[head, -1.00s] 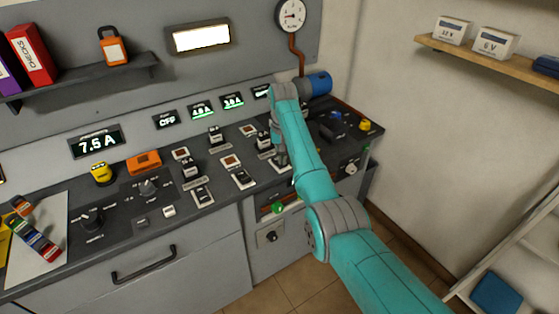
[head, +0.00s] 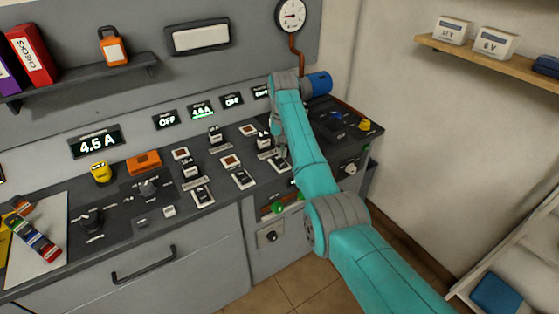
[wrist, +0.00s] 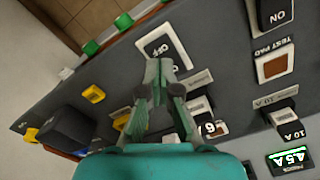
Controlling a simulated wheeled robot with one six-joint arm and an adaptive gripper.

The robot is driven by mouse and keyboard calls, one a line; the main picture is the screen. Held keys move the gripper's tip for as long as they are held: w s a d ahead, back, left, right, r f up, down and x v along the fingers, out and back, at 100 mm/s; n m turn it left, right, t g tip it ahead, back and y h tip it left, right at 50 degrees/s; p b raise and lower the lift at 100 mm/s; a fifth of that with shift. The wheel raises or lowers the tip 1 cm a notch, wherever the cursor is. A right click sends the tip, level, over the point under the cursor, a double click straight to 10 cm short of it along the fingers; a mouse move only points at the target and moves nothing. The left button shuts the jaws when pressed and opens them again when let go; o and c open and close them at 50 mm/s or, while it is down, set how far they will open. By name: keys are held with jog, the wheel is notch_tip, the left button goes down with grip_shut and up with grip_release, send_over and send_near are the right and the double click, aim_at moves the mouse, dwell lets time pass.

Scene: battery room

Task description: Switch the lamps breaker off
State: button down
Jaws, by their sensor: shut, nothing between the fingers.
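The rocker breaker (wrist: 168,48) under my gripper (wrist: 160,72) has a black rocker in a white frame, and OFF shows on it in the wrist view. My gripper is shut and empty, with its fingertips at the near edge of this rocker; I cannot tell whether they touch it. In the head view the gripper (head: 282,156) is over the right end of the breaker row and partly hides this breaker (head: 279,164). The lamp panel (head: 199,37) on the wall is dark. The third small display (head: 232,101) reads OFF.
Another rocker (wrist: 272,14) reads ON beside a test pad (wrist: 273,65). The small displays read OFF (head: 166,119) and 4.5 A (head: 201,110); the large display (head: 95,142) reads 4.5 A. Fuse-like blocks (head: 191,169), a yellow button (head: 101,173) and knobs (head: 92,219) crowd the bench.

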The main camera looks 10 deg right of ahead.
aim_at(282, 164)
jog(key=shift+r, duration=1.7)
jog(key=shift+s, duration=0.1)
